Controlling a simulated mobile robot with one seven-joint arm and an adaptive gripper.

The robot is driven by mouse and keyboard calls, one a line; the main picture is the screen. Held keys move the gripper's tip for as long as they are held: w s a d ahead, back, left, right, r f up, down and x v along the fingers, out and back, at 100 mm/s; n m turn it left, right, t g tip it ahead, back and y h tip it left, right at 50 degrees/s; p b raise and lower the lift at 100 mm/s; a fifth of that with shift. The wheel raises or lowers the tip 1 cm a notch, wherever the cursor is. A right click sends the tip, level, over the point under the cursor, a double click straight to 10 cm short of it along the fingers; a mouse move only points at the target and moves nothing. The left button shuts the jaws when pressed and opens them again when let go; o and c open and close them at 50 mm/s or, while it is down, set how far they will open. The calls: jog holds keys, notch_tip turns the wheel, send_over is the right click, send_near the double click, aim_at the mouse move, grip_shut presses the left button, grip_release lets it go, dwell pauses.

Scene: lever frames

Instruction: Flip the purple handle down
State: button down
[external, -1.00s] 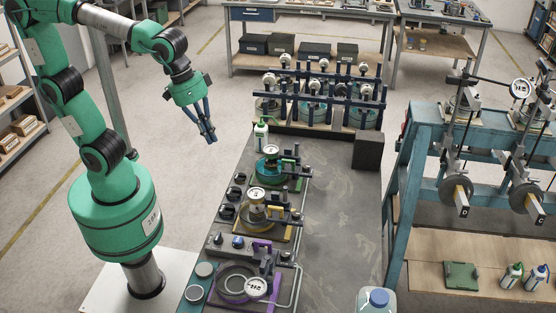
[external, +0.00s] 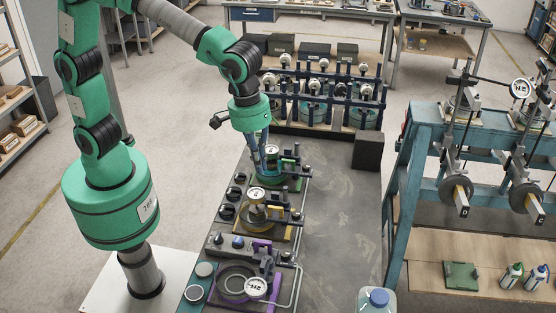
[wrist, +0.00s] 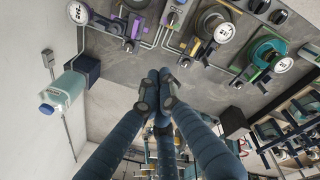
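The purple-marked fixture (external: 262,246) sits at the near end of the dark bench, with a round grey ring, a dial gauge (external: 256,288) and a bent metal rod beside it. Which part is the purple handle is too small to tell. The fixture's purple part (wrist: 116,27) also shows at the top of the wrist view, left of centre. My gripper (external: 268,172) points down over the far green fixture, well beyond the purple one. Its blue fingers come together at the tips (wrist: 157,92) in the wrist view, with nothing between them.
A yellow fixture (external: 258,222) stands between the purple fixture and the green fixture (external: 290,178). A dark block (external: 368,151) and a rack with several posts (external: 330,95) stand at the far end. A jug (external: 377,301) is at the front right.

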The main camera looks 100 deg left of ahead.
aim_at(287, 254)
jog(key=w+d+f+n+g+p, duration=0.1)
jog(key=w+d+f+n+p, duration=0.4)
jog(key=w+d+f, duration=0.2)
jog(key=w+d, duration=0.2)
jog(key=shift+w+d+f+g, duration=0.15)
jog(key=shift+w+d+g, duration=0.15)
notch_tip(287, 254, down, 14)
jog(key=shift+p, duration=0.35)
dwell(0.7)
notch_tip(287, 254, down, 5)
jog(key=shift+f+b, duration=0.15)
jog(key=shift+b, duration=0.9)
jog(key=shift+s, duration=0.1)
